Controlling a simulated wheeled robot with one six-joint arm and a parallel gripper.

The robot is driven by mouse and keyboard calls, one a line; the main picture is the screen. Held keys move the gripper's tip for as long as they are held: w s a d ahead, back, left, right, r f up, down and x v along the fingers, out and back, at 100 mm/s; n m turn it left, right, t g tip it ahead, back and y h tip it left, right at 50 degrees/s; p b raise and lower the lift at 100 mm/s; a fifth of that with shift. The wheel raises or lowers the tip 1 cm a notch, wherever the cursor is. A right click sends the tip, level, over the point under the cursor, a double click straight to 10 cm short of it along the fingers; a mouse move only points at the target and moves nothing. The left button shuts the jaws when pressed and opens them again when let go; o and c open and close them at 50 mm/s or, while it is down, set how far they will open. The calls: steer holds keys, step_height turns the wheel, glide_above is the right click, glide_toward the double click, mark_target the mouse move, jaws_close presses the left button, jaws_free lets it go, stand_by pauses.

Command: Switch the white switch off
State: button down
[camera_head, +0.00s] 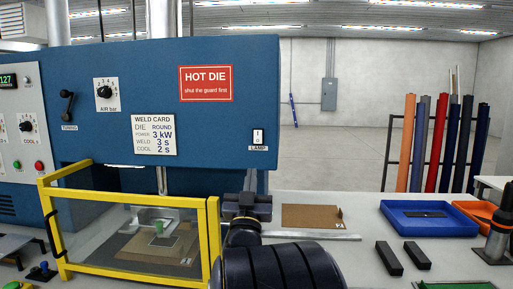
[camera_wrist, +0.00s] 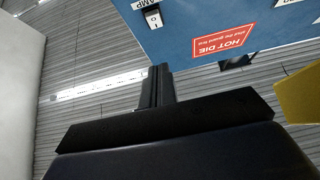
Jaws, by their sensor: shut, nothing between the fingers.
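The white switch (camera_head: 258,136) is a small upright plate on the lower right of the blue machine front, with a LAMP label (camera_head: 258,148) under it. In the wrist view the switch (camera_wrist: 153,18) shows at the top, upside down, with marks on its plate. I cannot tell which way its rocker is set. My gripper (camera_head: 249,178) is below the switch and apart from it. In the wrist view its dark fingers (camera_wrist: 158,72) are together, with nothing held.
A yellow-framed clear guard (camera_head: 213,240) stands left of my gripper. Dials and a red HOT DIE sign (camera_head: 205,83) are on the machine. A brown board (camera_head: 310,217), a blue tray (camera_head: 428,220) and two black bars (camera_head: 389,258) lie to the right.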

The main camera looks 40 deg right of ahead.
mark_target(257, 138)
steer(key=shift+w+d+f+p+x, duration=0.15)
steer(key=shift+d+f+p+x, duration=0.2)
steer(key=shift+p+x, duration=1.2)
steer(key=shift+w+d+f+p+x, duration=0.15)
steer(key=shift+f+p+x, duration=0.25)
steer(key=shift+x, duration=2.35)
steer(key=shift+w+d+f+p+x, duration=0.2)
steer(key=shift+f+p+x, duration=0.5)
steer(key=shift+x, duration=1.45)
steer(key=shift+r, duration=0.15)
steer(key=shift+w+d+f+b, duration=0.15)
steer(key=shift+f+b, duration=0.15)
steer(key=shift+b, duration=0.9)
steer(key=shift+d+r, duration=0.1)
steer(key=shift+r, duration=0.2)
